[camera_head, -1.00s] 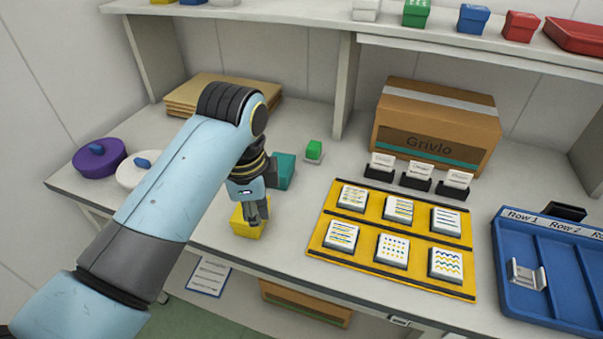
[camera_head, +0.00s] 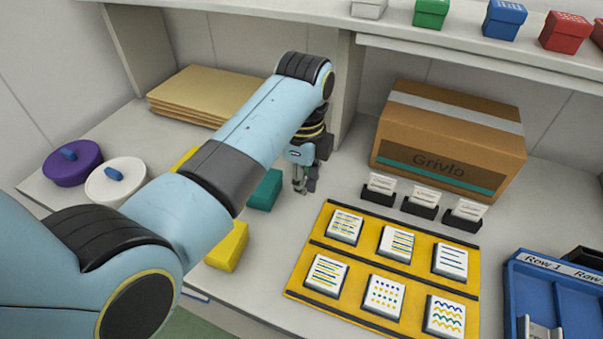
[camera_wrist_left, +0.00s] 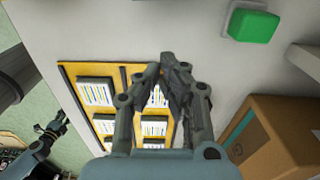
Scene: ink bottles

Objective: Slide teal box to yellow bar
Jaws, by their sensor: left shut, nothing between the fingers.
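The teal box (camera_head: 265,190) stands on the table in the head view, partly hidden by my left arm. A yellow block (camera_head: 227,246) lies nearer the front edge, partly covered by the arm. Another yellow piece (camera_head: 185,158) shows behind the arm; I cannot tell which of the two is the yellow bar. My left gripper (camera_head: 303,190) points down just right of the teal box, apart from it. Its fingers (camera_wrist_left: 164,64) are shut and empty in the wrist view. A dark jaw, probably my right gripper (camera_wrist_left: 50,130), shows at the lower left there, its state unclear.
A green block (camera_wrist_left: 252,24) is near the left gripper. A yellow board (camera_head: 315,245) with several tiles and a row of card holders (camera_head: 420,208) lie to the right, before a cardboard box (camera_head: 450,140). Purple (camera_head: 72,165) and white (camera_head: 118,182) round containers stand left.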

